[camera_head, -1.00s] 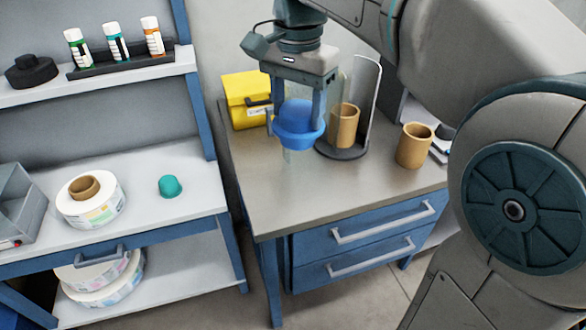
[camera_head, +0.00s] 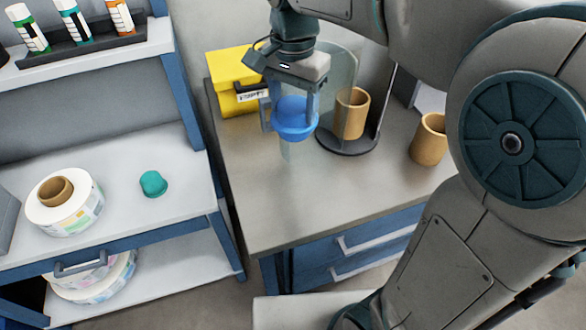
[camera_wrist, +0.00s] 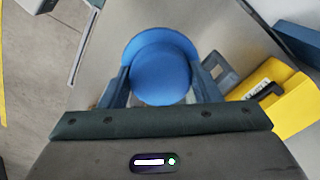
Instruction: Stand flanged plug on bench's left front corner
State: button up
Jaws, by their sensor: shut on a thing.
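The blue flanged plug (camera_head: 295,117) is a rounded cup shape with a wider rim. My gripper (camera_head: 291,122) is shut on it, one finger on each side, and holds it above the grey top of the drawer bench (camera_head: 270,205). In the wrist view the plug (camera_wrist: 160,75) sits between the fingers as a blue disc with its rim beyond. The bench's left front corner (camera_head: 258,250) is bare. A pale, see-through shape shows below the plug; I cannot tell what it is.
On the drawer bench are a yellow box (camera_head: 234,82), a cardboard tube (camera_head: 351,113) in a clear-walled dark-based holder, and another tube (camera_head: 429,140). The left shelf unit holds a label reel (camera_head: 65,215) and a teal cap (camera_head: 153,184). A gap separates the two.

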aim_at(294, 129)
notch_tip(294, 129, down, 18)
jog(key=shift+f+b, duration=0.2)
jog(key=shift+b, duration=0.3)
jog(key=shift+f, duration=0.15)
jog(key=o, duration=1)
jog(key=shift+o, duration=0.2)
notch_tip(294, 129, up, 12)
jog(key=shift+r+p, duration=0.15)
jog(key=shift+p, duration=0.25)
jog(key=s+d+f+n+t, duration=0.2)
jog(key=s+d+n, duration=0.5)
jog(key=s+d, duration=0.5)
jog(key=shift+f+t, duration=0.4)
jog(key=shift+f, duration=0.1)
